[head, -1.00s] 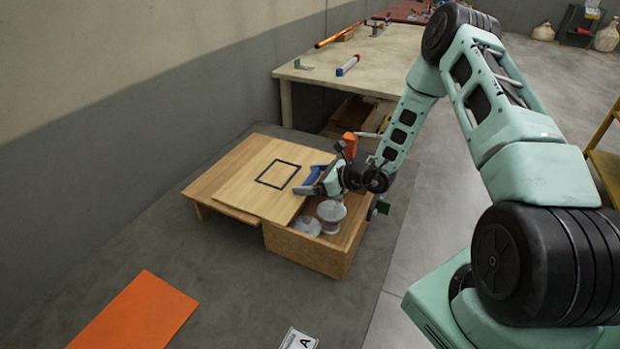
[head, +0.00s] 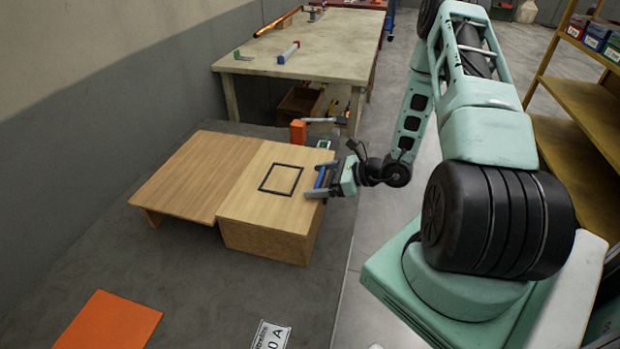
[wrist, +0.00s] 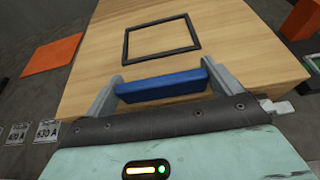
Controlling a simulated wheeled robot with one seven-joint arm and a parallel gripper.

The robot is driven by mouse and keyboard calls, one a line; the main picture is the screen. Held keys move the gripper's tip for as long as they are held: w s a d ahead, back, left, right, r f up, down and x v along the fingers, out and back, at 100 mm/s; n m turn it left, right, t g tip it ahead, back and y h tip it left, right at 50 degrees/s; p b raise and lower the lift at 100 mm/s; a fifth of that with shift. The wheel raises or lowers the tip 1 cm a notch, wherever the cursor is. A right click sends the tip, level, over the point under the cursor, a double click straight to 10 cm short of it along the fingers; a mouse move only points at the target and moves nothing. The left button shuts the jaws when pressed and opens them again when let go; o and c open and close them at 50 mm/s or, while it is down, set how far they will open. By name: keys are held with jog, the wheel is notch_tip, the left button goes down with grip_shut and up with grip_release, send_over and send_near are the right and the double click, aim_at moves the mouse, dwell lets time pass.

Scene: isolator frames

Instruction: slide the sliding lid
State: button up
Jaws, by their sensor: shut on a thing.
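The sliding lid (head: 258,207) is a light wooden panel with a black square outline, and it lies over the top of the wooden box (head: 262,241). The box's inside is hidden under it. A blue handle (head: 320,177) stands at the lid's right edge. My gripper (head: 322,180) is shut on the blue handle. In the wrist view the blue handle (wrist: 162,86) spans between my two fingers, with the lid (wrist: 205,60) beyond it.
A darker wooden side shelf (head: 190,172) adjoins the box on the left and is bare. An orange sheet (head: 108,322) and a white label (head: 270,336) lie in front. An orange block (head: 298,132) stands behind the box. A workbench (head: 300,55) stands farther back.

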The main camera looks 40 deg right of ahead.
jog(key=shift+s+d, duration=0.15)
jog(key=shift+s, duration=0.05)
jog(key=o, duration=1.1)
jog(key=b+v, duration=0.2)
jog(key=v, duration=1.5)
jog(key=shift+s, duration=0.3)
jog(key=w+a+r+n+g+y, duration=0.15)
jog(key=a+r+n+g, duration=0.4)
jog(key=a, duration=0.55)
jog(key=w+a+r+n+g+y, duration=0.1)
jog(key=w+a+r+n+g, duration=0.1)
jog(key=a+n+g, duration=0.6)
jog(key=s+a+r+n+h, duration=0.2)
jog(key=s+a+n+h, duration=0.1)
jog(key=a+n, duration=0.4)
jog(key=s+a+r+n+t+h, duration=0.1)
jog(key=s+a+r+n+h, duration=0.1)
jog(key=s+a+n, duration=0.3)
jog(key=s+a+r+n+t+h, duration=0.1)
jog(key=s+a+n+h, duration=0.3)
jog(key=a+n, duration=0.5)
jog(key=shift+r+n, duration=0.7)
jog(key=shift+n, duration=0.45)
